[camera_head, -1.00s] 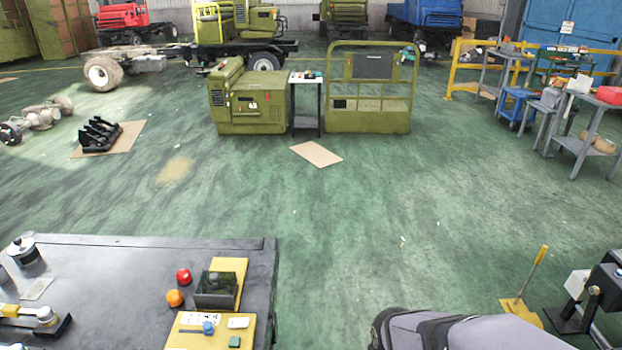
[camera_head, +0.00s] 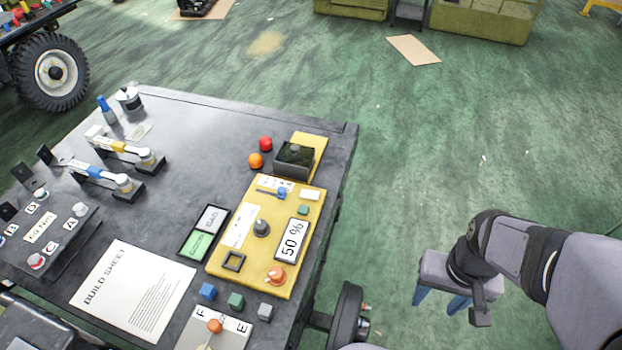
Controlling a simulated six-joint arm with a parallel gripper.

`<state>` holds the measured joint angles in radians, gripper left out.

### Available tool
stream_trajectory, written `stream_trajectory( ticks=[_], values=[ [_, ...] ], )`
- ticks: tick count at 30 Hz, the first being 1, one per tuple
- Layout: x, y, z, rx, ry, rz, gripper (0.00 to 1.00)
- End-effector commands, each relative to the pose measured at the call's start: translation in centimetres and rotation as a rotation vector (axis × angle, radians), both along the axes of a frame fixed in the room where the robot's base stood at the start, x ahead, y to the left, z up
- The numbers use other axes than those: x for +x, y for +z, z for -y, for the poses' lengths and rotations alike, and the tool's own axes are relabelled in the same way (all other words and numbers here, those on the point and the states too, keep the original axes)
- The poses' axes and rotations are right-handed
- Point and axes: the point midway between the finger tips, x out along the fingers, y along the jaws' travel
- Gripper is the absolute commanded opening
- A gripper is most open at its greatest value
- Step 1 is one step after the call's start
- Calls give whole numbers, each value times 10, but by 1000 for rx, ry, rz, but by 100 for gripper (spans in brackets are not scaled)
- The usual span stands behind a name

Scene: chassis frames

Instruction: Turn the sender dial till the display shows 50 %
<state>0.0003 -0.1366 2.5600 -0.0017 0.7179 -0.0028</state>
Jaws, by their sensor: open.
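A yellow panel (camera_head: 235,269) lies on the dark workbench. Its white display (camera_head: 292,241) reads "50 %". A black dial (camera_head: 261,228) with a pointer mark sits left of the display, and an orange knob (camera_head: 277,276) sits below it. I cannot tell from lettering which is the sender dial. My gripper (camera_head: 438,304), with blue fingers, is open and empty. It hangs over the green floor, right of the bench and apart from the panel.
A build sheet (camera_head: 132,291) lies left of the panel. Small blue, green and grey cubes (camera_head: 236,300) lie below it. A dark screen box (camera_head: 294,160), a red ball (camera_head: 265,143) and an orange ball (camera_head: 255,160) stand behind.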

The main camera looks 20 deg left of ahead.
Motion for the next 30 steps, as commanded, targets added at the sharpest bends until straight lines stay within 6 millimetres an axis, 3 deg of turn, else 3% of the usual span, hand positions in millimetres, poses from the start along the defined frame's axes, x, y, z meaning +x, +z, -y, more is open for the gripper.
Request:
stream_trajectory(
  ticks=[30],
  values=[
    [0, -6, 0, 0, 0, 0, 47]
  ],
)
